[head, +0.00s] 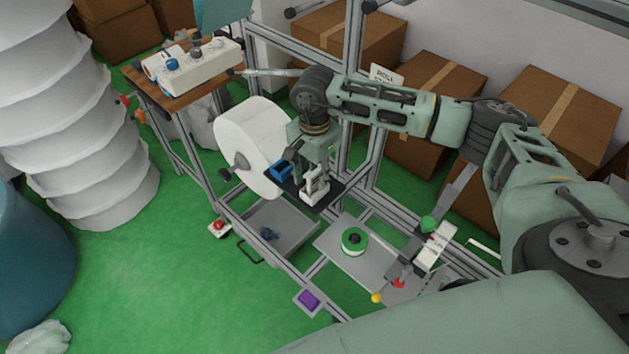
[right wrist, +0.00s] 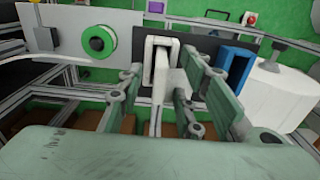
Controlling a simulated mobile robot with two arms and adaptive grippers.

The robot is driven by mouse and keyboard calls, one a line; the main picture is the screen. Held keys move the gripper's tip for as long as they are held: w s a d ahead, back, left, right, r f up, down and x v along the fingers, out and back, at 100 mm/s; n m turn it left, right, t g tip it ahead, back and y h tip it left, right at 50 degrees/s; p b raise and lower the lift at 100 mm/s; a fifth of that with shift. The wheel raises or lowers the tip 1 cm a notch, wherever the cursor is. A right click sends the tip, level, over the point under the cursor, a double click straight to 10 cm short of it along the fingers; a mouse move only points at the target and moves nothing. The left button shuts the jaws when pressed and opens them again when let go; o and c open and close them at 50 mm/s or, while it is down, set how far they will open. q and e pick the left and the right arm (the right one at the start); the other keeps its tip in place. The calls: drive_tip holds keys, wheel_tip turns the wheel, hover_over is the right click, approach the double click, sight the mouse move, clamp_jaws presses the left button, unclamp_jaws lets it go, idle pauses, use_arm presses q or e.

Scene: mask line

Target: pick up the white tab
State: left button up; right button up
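The white tab (right wrist: 161,72) stands on a white holder on a black plate, near the middle of the right wrist view. In the head view the white part (head: 314,188) sits on the black plate (head: 326,200), directly below my right gripper (head: 313,160). In the right wrist view my right gripper (right wrist: 158,84) has its fingers spread, one on each side of the tab. I see gaps between the fingers and the tab, so it does not look gripped. My left gripper is not in view.
A blue holder (right wrist: 233,66) stands right beside the white one. A large white roll (head: 249,146) is left of the plate. A green spool (head: 354,240) lies on a grey panel below. Metal frame rails and cardboard boxes (head: 440,90) lie behind my arm.

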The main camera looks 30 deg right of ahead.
clamp_jaws()
drive_tip(key=shift+r, duration=0.1)
idle(0.3)
